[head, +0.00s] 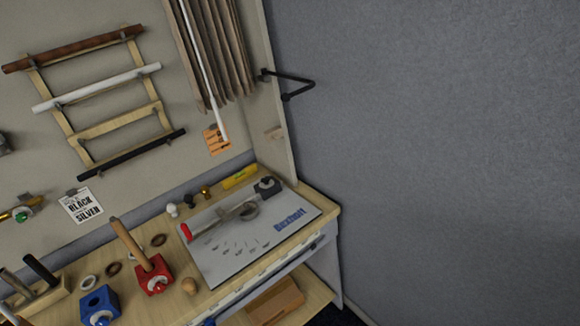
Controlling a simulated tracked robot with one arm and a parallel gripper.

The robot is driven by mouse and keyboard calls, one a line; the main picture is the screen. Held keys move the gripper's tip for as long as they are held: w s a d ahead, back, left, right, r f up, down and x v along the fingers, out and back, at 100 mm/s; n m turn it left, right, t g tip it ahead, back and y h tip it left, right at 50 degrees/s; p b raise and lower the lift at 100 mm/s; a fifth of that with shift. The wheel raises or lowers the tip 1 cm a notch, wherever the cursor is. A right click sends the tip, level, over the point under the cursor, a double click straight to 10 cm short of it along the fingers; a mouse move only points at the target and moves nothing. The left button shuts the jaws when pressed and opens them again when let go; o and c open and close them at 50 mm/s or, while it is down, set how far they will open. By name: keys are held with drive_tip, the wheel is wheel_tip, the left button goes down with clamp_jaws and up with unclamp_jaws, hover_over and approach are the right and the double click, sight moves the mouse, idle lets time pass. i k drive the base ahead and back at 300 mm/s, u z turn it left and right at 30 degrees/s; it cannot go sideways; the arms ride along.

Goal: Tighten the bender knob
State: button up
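A grey metal plate (225,270) with blue lettering lies at the right end of the wooden table, and it looks like the bender. On it lies a metal lever (222,218) with a red end (186,232) at its left and a round grey part (249,211) near its right end. A black block-like piece (267,186) sits at the plate's far right corner; I cannot tell whether it is the knob. Small white (172,209), black (189,200) and brass (205,191) knob-shaped pieces stand behind the plate. My gripper is not in view.
A red block (155,275) holds an upright wooden rod, and a blue block (101,304) stands left of it. Rings and a wooden knob (189,286) lie nearby. A rod rack (100,95) hangs on the back wall. A black bracket (290,82) juts from the side panel.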

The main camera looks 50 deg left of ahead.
sight(266, 179)
drive_tip(key=u, duration=0.25)
drive_tip(key=i, duration=1.35)
drive_tip(key=u, duration=1.15)
drive_tip(key=i, duration=1)
drive_tip(key=u, duration=0.75)
drive_tip(key=k, duration=0.5)
drive_tip(key=u, duration=0.2)
drive_tip(key=i, duration=0.55)
drive_tip(key=z, duration=0.1)
